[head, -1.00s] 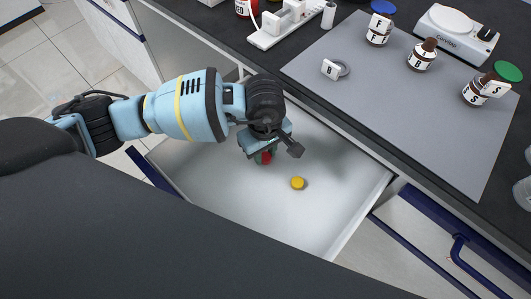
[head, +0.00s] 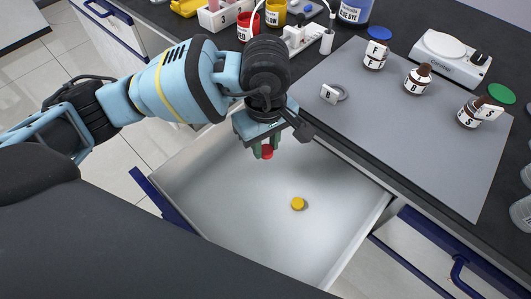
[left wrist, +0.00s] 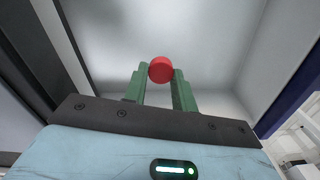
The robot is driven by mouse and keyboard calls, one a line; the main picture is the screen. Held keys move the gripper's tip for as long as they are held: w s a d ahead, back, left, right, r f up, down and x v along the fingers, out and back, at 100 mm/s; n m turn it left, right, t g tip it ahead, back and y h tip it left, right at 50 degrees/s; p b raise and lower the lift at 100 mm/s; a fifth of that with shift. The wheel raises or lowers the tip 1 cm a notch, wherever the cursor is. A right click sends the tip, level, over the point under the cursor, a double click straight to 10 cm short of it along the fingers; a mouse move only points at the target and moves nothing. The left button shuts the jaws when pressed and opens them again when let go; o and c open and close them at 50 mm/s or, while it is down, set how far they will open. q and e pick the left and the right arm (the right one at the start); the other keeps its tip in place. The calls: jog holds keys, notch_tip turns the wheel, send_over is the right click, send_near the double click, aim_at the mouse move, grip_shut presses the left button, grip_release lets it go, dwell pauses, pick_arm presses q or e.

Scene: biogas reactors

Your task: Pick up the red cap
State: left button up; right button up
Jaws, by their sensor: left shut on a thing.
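The red cap (head: 267,152) is held between the fingertips of my left gripper (head: 264,150) in the head view, above the open white drawer (head: 250,220). In the left wrist view the round red cap (left wrist: 161,70) sits between the ends of the two green fingers (left wrist: 158,85), which are shut on it, with the white drawer interior behind. The cap looks clear of the drawer floor. My right gripper is in neither view.
A yellow cap (head: 298,204) lies on the drawer floor. On the counter, a grey mat (head: 420,150) carries bottles labelled F (head: 375,56), B (head: 417,80) and S (head: 470,112). A white scale (head: 450,58) and a red-labelled jar (head: 247,28) stand behind.

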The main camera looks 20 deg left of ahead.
aim_at(265, 148)
pick_arm(q)
jog(key=shift+r, duration=2.7)
